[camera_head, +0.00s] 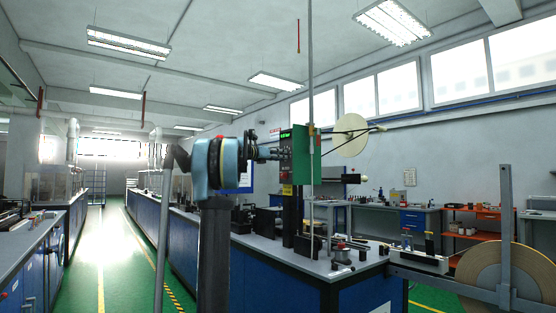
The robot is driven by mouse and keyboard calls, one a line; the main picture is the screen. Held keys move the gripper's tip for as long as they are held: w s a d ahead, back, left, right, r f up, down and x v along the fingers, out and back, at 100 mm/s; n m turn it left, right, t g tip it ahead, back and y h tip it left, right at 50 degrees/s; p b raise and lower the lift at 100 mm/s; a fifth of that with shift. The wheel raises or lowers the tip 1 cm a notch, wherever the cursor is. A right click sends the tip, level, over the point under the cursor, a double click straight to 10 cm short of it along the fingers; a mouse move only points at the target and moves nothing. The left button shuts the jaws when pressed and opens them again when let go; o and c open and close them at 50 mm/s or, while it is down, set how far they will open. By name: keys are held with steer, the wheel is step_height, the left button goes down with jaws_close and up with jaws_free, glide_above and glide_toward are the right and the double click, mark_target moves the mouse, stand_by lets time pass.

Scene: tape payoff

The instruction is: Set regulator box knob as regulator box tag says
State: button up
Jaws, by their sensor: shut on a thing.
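The green regulator box (302,158) stands on a dark post above the near end of the long bench. A small lit green display (286,136) shows on its face, too small to read. A small yellow tag (287,190) shows at its lower edge; its writing cannot be read. My gripper (275,153) reaches from the left up to the box's face and is shut on the knob there. The knob is hidden by the fingers, so its setting cannot be seen.
A pale round disc (350,135) and thin dark rods stick out right of the box. Small tools and fittings lie on the bench top (320,267). A large tape reel (495,275) stands at right. The green aisle (120,265) at left is clear.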

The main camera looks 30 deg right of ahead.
steer(key=shift+w+m, duration=0.15)
steer(key=shift+m, duration=0.25)
steer(key=m, duration=1.1)
steer(key=m+g, duration=0.1)
steer(key=m, duration=1)
steer(key=shift+w+m+h, duration=0.15)
steer(key=shift+m+h, duration=0.25)
steer(key=m, duration=0.4)
steer(key=shift+m+g, duration=0.3)
steer(key=shift+m, duration=0.1)
jaws_close()
steer(key=shift+r+m+y, duration=0.1)
steer(key=shift+m+y, duration=0.05)
steer(key=shift+m, duration=1.9)
steer(key=shift+r+m+y, duration=0.1)
steer(key=shift+m+y, duration=0.05)
steer(key=shift+m, duration=1.9)
